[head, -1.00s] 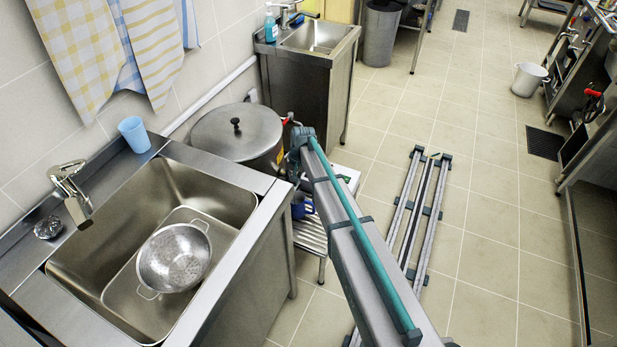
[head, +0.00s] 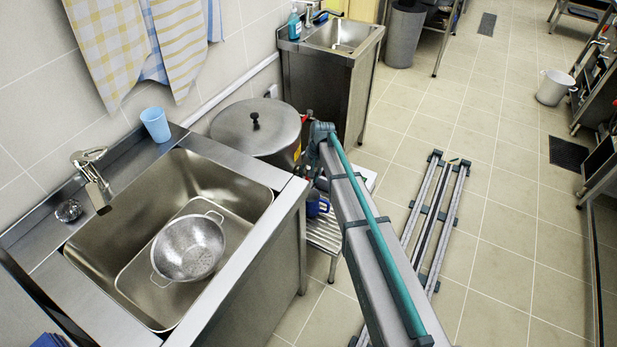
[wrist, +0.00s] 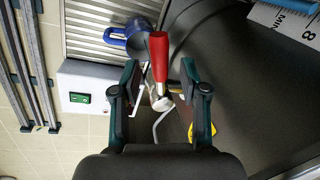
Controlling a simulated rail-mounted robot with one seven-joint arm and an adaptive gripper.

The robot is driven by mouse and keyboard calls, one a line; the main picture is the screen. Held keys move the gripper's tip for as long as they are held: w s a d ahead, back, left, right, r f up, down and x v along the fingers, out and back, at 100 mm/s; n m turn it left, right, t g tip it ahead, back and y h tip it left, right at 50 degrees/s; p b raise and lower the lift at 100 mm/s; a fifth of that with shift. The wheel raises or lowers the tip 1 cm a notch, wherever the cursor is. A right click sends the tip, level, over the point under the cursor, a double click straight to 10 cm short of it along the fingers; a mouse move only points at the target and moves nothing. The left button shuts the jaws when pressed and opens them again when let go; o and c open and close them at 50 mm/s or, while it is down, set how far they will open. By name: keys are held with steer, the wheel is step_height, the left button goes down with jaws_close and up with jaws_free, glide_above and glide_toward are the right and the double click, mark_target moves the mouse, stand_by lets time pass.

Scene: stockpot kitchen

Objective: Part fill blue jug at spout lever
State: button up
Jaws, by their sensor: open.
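In the wrist view the red spout lever (wrist: 158,55) stands between the two spread fingers of my gripper (wrist: 159,72). A gap shows on each side, so the fingers do not visibly grip it. The blue jug (wrist: 137,37) is on the ribbed metal stand, just beyond and left of the lever, partly hidden. In the head view the blue jug (head: 312,206) shows low beside the large lidded stockpot (head: 256,128), partly covered by my arm. The stockpot wall (wrist: 240,75) fills the right of the wrist view. I cannot tell whether the jug holds liquid.
The slatted stand (head: 326,235) is beside the sink unit. A white box with a green switch (wrist: 80,99) is left of my gripper. The sink holds a colander (head: 188,248); a blue cup (head: 155,124) stands on its rim.

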step_height(320, 180, up, 11)
steer(key=d, duration=0.2)
steer(key=shift+s+f, duration=0.15)
steer(key=shift+f, duration=0.05)
